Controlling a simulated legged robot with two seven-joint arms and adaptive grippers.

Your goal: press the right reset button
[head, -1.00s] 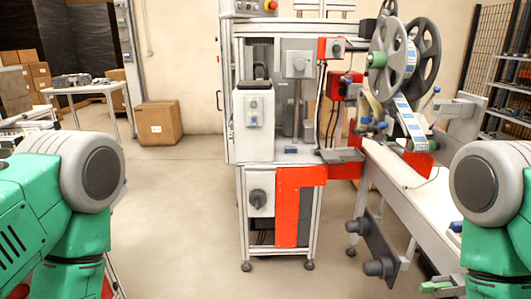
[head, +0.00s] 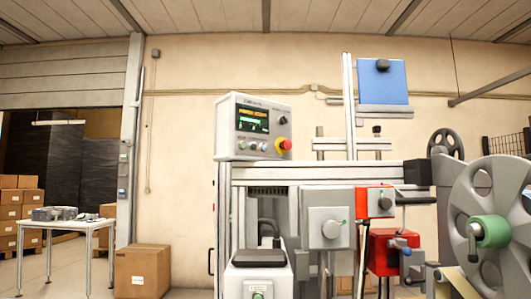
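A control box (head: 262,110) with a lit screen (head: 252,120) stands on top of the machine frame, near the middle of the head view. Below its screen is a row of small buttons (head: 252,146), the leftmost green. A red emergency-stop knob (head: 284,146) with a yellow base sits at the row's right. A white box (head: 257,274) lower down carries a small green-marked control at the bottom edge. I cannot read which control is the right reset button. Neither of my grippers is in view.
Grey boxes, a red switch box (head: 375,202) and another red unit (head: 388,250) sit on the machine's front. A large grey reel (head: 468,205) stands at the right.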

